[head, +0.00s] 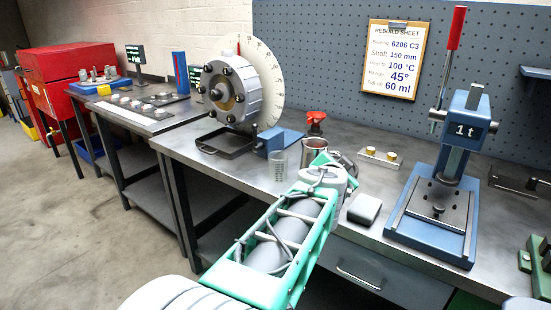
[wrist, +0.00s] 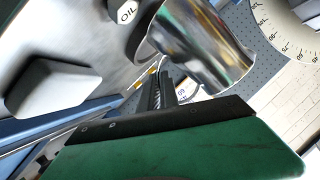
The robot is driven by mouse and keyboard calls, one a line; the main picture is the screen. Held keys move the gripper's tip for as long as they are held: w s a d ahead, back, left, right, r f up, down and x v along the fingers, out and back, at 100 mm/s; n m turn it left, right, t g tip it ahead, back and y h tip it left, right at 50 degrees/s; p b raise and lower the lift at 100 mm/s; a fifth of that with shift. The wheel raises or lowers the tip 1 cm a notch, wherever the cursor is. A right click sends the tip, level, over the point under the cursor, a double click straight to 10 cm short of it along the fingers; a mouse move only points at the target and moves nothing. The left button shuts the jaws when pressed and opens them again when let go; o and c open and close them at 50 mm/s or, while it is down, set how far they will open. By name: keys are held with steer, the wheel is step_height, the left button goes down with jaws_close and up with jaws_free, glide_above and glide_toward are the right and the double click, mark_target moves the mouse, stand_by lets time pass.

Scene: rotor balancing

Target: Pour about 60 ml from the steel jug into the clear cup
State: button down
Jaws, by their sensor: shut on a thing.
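The steel jug (head: 308,155) is partly hidden behind my arm in the head view; it looks about upright. In the wrist view the shiny jug (wrist: 208,48) fills the top middle. My gripper (wrist: 163,88) is shut at the jug's side, apparently on its handle; the exact grip is hard to see. I cannot tell whether the jug touches the bench. The clear cup (head: 279,165) stands on the bench, just left of the jug and apart from it, with markings on its wall. I cannot make out any liquid in it.
A large dial rig (head: 236,90) and a blue block (head: 279,138) stand behind left. A red-topped item (head: 316,119) is behind the jug. The sheet (head: 396,60) reads 60 ml. Bench left of the cup is clear.

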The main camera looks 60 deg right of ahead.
mark_target(327, 143)
steer(key=w+r+n+g+p, duration=0.1)
steer(key=r+p, duration=0.1)
steer(key=p, duration=0.2)
steer(key=w+r+n+g+p, duration=0.1)
steer(key=w+r+p, duration=0.1)
steer(key=p, duration=0.1)
steer(key=w+r+n+g+p, duration=0.1)
steer(key=r+p, duration=0.1)
steer(key=p, duration=0.2)
steer(key=shift+w+r+n+p, duration=0.1)
steer(key=shift+w+n+p, duration=0.05)
steer(key=shift+n+p, duration=0.2)
steer(key=shift+w+n+p, duration=0.25)
steer(key=shift+w+p, duration=0.05)
steer(key=shift+p, duration=0.1)
steer(key=shift+w+r+n+g+p, duration=1.1)
steer(key=shift+w+r+n+p, duration=0.25)
steer(key=shift+p, duration=1.8)
steer(key=shift+d+f, duration=0.1)
steer(key=shift+f, duration=0.05)
steer(key=shift+w+r+n+g+p, duration=1)
steer(key=shift+r+n+p, duration=0.4)
steer(key=shift+p, duration=1.3)
